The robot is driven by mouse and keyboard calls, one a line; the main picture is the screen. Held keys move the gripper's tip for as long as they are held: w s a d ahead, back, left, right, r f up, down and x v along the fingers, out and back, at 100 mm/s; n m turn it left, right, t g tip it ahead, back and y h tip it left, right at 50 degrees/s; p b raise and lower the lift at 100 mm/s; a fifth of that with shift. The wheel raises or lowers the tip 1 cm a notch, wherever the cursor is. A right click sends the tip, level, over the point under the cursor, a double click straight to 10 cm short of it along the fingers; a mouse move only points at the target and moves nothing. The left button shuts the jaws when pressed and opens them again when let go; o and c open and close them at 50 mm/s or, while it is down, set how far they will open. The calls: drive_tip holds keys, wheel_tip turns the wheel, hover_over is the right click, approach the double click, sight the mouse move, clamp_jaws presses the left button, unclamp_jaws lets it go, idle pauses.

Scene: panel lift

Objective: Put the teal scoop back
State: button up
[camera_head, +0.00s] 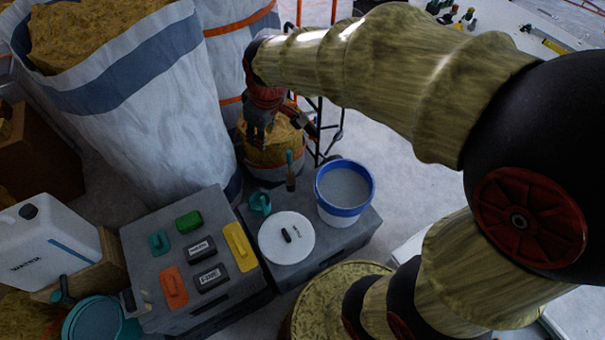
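A small teal object (260,203), which looks like the scoop, lies on the grey case beside a round white lid. It is small, and I cannot make out its shape fully. My gripper (258,138) hangs at the end of my arm in front of a small open sack of yellowish material (278,152), beyond the grey case. The gripper is apart from the teal object, above and behind it in the picture. Its fingers are dark and too small to tell whether they are open or shut. I see nothing clearly held.
The white lid (287,238) and a blue-rimmed bucket (344,209) stand on the grey case (258,275). A teal-handled tool (290,172) stands behind them. Another case (150,262) carries several coloured blocks. A teal tub (128,328) and water canister (45,245) are left; tall sacks (150,110) behind.

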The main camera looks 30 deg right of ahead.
drive_tip(key=s+r+m+t, duration=0.1)
drive_tip(key=s+r+m, duration=0.2)
drive_tip(key=s, duration=0.6)
drive_tip(key=s+r+m, duration=0.3)
drive_tip(key=s, duration=0.7)
drive_tip(key=shift+s+t, duration=0.3)
drive_tip(key=shift+t, duration=0.1)
